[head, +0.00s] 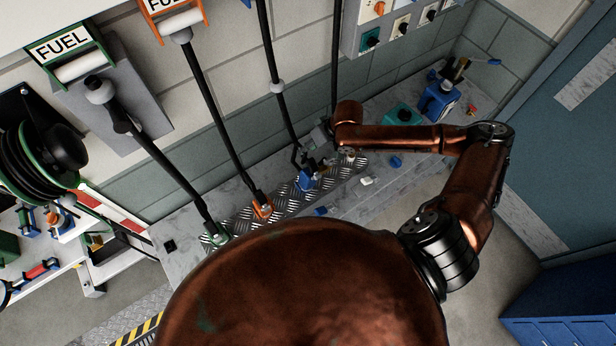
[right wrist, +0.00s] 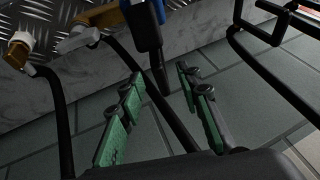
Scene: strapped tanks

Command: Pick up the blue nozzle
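The blue nozzle (head: 307,180) stands at the metal tread-plate strip on the grey ledge, below a black hose. In the right wrist view a blue part (right wrist: 140,14) with a black piece below it shows at the top, likely the same nozzle. My right gripper (head: 318,150) is close above the nozzle in the head view, small and partly unclear. In the right wrist view its green-padded fingers (right wrist: 160,78) are spread apart, and the black piece appears in line with the gap, with no clear contact. My left gripper is not in view.
An orange nozzle (head: 262,207) and a green nozzle (head: 216,238) stand to the left on the same strip. A blue cap (head: 395,162) and a small white piece (head: 367,181) lie on the ledge at right. Black hoses hang around the gripper.

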